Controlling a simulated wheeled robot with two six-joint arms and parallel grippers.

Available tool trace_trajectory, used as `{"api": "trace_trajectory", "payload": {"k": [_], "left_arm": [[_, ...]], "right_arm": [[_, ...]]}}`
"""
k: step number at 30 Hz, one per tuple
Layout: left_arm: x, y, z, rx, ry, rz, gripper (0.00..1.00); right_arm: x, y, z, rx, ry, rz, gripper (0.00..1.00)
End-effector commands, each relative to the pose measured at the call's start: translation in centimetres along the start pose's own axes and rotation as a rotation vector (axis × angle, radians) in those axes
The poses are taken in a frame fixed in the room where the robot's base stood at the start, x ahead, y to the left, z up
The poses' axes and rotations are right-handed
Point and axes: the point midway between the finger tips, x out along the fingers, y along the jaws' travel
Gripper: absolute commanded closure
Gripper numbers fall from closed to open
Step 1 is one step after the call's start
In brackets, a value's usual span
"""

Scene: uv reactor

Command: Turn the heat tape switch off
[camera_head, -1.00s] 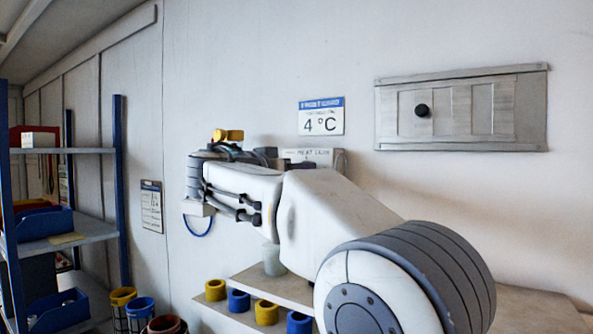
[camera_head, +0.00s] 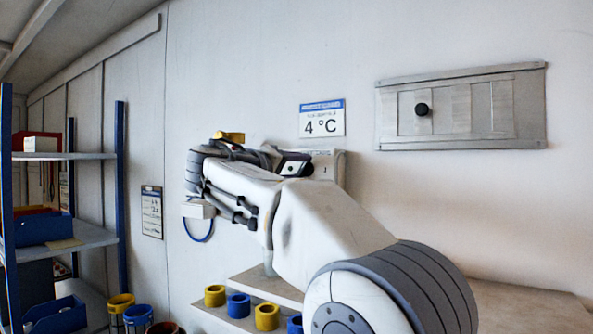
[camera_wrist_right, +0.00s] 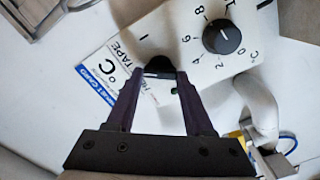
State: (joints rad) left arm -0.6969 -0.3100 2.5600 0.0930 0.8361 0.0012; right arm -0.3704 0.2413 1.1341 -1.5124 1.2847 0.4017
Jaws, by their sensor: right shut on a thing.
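The heat tape switch (camera_wrist_right: 160,65) is a small black part on a white control panel (camera_wrist_right: 205,70), between my right fingertips in the right wrist view. A "I" mark shows above it, and "TAPE" is printed beside it. My right gripper (camera_wrist_right: 159,74) is shut on the switch, its two dark fingers on either side. The fingers partly hide the switch, so I cannot tell its exact position. In the head view, the panel (camera_head: 325,168) is on the wall, partly hidden by my right gripper (camera_head: 298,165). My left gripper is not in view.
A black dial (camera_wrist_right: 222,37) with numbers sits on the same panel, right of the switch. A 4 °C sign (camera_head: 321,119) hangs above. Left stands a blue-framed shelf (camera_head: 121,190). Yellow and blue rings (camera_head: 238,305) line a low ledge below.

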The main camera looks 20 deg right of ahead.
Motion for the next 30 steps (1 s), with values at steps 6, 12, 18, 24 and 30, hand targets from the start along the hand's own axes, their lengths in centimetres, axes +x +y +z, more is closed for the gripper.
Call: {"api": "trace_trajectory", "payload": {"k": [6, 12, 18, 24, 30], "left_arm": [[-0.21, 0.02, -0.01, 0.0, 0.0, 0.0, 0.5], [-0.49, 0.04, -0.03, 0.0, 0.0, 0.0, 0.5], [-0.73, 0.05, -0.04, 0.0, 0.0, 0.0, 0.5], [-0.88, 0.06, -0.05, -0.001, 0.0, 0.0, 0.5], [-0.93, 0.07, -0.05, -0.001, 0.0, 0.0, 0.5]], "right_arm": [[-0.02, -0.03, -0.06, -0.205, 0.001, 0.0, 1.0], [-0.02, -0.1, -0.05, -0.373, 0.001, 0.0, 1.0], [-0.02, -0.16, -0.02, -0.5, 0.001, 0.0, 1.0], [-0.02, -0.24, 0.01, -0.581, 0.002, 0.0, 1.0], [-0.02, -0.28, 0.03, -0.616, 0.002, 0.0, 1.0]]}}
